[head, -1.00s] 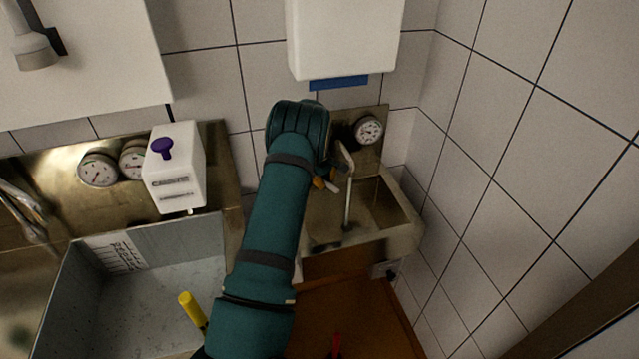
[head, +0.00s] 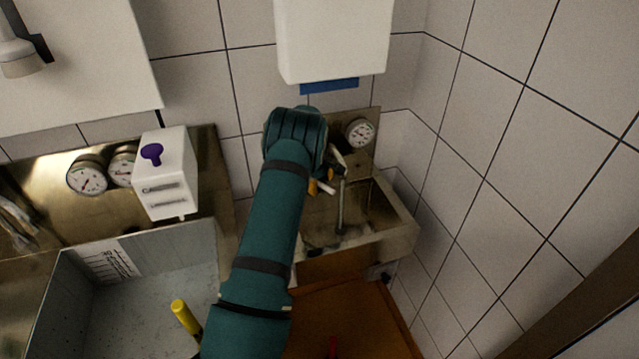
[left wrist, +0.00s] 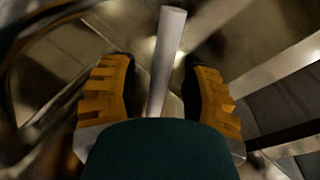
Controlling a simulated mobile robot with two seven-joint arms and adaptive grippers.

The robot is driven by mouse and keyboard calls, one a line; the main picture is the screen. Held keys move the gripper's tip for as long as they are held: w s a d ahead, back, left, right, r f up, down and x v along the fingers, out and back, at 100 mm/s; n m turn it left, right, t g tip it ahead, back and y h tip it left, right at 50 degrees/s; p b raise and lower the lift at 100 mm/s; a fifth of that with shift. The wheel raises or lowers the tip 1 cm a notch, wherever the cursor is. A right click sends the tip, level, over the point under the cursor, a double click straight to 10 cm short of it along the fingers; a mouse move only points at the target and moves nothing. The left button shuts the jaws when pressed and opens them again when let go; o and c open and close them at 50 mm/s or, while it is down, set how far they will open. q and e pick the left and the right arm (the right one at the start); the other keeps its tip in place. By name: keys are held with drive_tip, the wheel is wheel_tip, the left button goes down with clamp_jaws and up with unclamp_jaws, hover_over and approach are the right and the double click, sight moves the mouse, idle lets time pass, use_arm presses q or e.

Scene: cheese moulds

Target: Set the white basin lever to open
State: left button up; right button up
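My left gripper (head: 320,184) is at the small metal basin (head: 398,226), just left of its tap (head: 341,204); my teal-covered arm hides part of it. A pale lever-like bar (head: 326,188) shows beside the orange finger pads. In the left wrist view, the open gripper (left wrist: 160,98) has one orange-padded finger on each side of a pale bar (left wrist: 166,52), which looks like the white lever. Gaps show between the bar and both fingers. The lever's base is not clear. My right gripper is not in view.
A white dispenser (head: 333,40) hangs on the wall above the basin, and a gauge (head: 360,133) sits behind the tap. A white box with a purple knob (head: 166,180) and a grey tub (head: 150,300) are left of my arm. A tiled wall (head: 520,150) closes the right side.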

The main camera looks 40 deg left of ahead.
use_arm(q)
drive_tip(key=shift+r, duration=0.2)
wheel_tip(320, 180, up, 12)
drive_tip(key=s, duration=0.2)
drive_tip(key=shift+s+f, duration=0.15)
drive_tip(key=shift+f, duration=0.1)
